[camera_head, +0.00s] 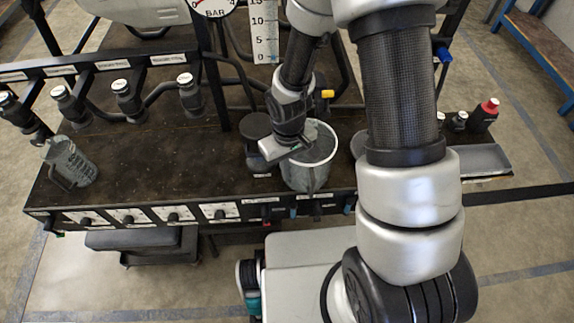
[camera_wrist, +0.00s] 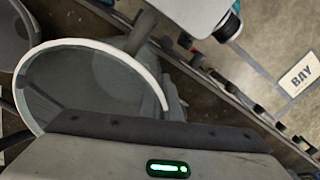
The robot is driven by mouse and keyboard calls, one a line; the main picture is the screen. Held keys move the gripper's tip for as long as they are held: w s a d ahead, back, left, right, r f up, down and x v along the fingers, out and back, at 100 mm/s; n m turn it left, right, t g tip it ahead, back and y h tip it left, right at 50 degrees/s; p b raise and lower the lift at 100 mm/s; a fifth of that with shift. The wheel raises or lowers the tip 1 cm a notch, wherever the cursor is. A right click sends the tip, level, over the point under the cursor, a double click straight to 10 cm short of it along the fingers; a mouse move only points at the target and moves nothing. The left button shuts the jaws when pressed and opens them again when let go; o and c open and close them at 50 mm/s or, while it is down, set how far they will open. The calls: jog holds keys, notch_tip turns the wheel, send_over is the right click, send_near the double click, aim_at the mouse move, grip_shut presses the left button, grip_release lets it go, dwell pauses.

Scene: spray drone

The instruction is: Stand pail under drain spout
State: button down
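A grey pail (camera_head: 308,172) with a white rim is near the front edge of the dark bench, right of centre. It looks upright; I cannot tell whether its base touches the bench. My gripper (camera_head: 291,152) is at the pail's left rim, pointing down. In the wrist view the pail's open mouth, with its white rim (camera_wrist: 152,75), fills the left side beside the gripper body. The fingertips are hidden, so their grip on the rim is unclear. A yellow valve handle (camera_head: 327,94) shows behind the pail. I cannot clearly make out the drain spout.
A clear jug (camera_head: 70,162) stands at the bench's left end. A dark round container (camera_head: 257,138) is close left of the pail. Labelled nozzles (camera_head: 127,98) hang at the back left. A red-capped bottle (camera_head: 485,113) and a grey tray (camera_head: 475,160) are at right. The middle-left bench is clear.

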jog(key=c, duration=2)
grip_release()
